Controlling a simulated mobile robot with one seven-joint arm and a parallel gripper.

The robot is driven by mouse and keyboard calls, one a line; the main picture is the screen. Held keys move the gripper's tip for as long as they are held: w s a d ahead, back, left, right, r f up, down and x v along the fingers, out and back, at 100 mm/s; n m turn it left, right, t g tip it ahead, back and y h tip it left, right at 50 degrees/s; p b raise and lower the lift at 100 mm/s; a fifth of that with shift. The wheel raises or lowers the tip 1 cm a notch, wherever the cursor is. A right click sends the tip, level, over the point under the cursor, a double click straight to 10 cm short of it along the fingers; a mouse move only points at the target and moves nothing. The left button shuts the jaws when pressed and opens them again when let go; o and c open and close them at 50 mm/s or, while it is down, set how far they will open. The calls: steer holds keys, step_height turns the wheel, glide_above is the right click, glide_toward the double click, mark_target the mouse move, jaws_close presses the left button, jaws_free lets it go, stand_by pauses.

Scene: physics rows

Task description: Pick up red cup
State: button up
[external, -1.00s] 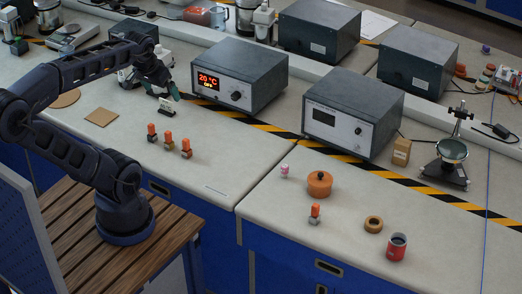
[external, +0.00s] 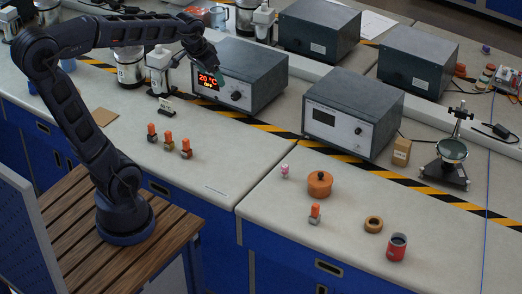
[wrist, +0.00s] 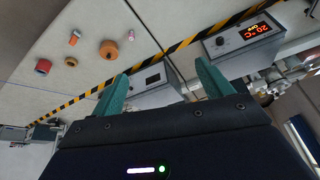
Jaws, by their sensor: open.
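The red cup (external: 397,247) stands upright near the front right of the bench, with a dark open top. In the wrist view the red cup (wrist: 43,66) shows at the far left. My gripper (external: 212,70) is raised in front of the grey box with the lit display, well to the left of the cup and behind it. In the wrist view the two green fingers of my gripper (wrist: 160,85) are spread apart with nothing between them.
An orange lidded pot (external: 319,185), a tan ring (external: 373,224), an orange-topped piece (external: 315,213) and a small pink item (external: 284,171) stand near the cup. Grey instrument boxes (external: 352,117) stand behind. A magnifier stand (external: 448,160) is at right.

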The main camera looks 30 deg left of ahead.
steer(key=w+d+f+m, duration=0.1)
steer(key=w+d+m, duration=0.1)
steer(key=w+d, duration=0.35)
steer(key=w+d+f+m, duration=0.1)
steer(key=w+d+f, duration=0.15)
steer(key=d, duration=0.65)
steer(key=m+g+h, duration=0.3)
steer(key=m, duration=0.5)
glide_above(403, 256)
steer(key=a, duration=0.5)
steer(key=f, duration=3)
steer(key=shift+s+d+f, duration=0.1)
steer(key=shift+s+f, duration=0.2)
steer(key=shift+f, duration=0.05)
steer(key=shift+w+d+x, duration=0.1)
steer(key=shift+d+x, duration=0.05)
steer(key=shift+x, duration=1.3)
steer(key=shift+w+d+x, duration=0.1)
steer(key=shift+x, duration=1.35)
steer(key=shift+r, duration=0.1)
steer(key=c, duration=1.1)
steer(key=shift+o, duration=0.2)
steer(key=shift+r, duration=0.1)
